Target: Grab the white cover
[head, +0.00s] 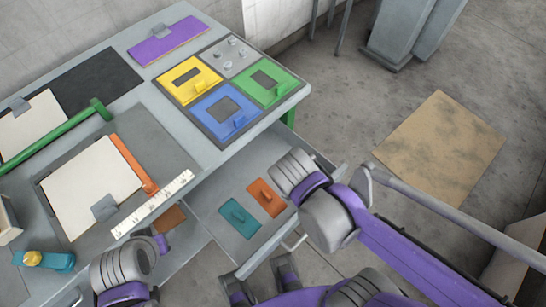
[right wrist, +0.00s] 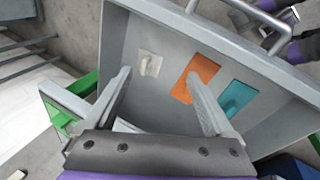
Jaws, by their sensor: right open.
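The white cover (right wrist: 149,64) is a small pale square plate with a raised tab, lying in the open grey drawer (right wrist: 180,35), left of an orange cover (right wrist: 203,68) and a teal cover (right wrist: 238,97). In the head view my right arm hides it; the orange (head: 266,198) and teal (head: 239,219) covers show there. My right gripper (right wrist: 160,75) is open and empty, its fingers pointing into the drawer. The white cover shows between the fingertips, apart from both. My left wrist is low in the head view, over the bench's front edge; its fingers cannot be made out.
The bench top holds a panel with yellow (head: 189,80), blue (head: 221,111) and green (head: 267,83) covers and a bare grey plate (head: 229,55). A white ruler (head: 152,204) lies at the bench's front edge. The drawer walls and handle (head: 296,242) surround the covers.

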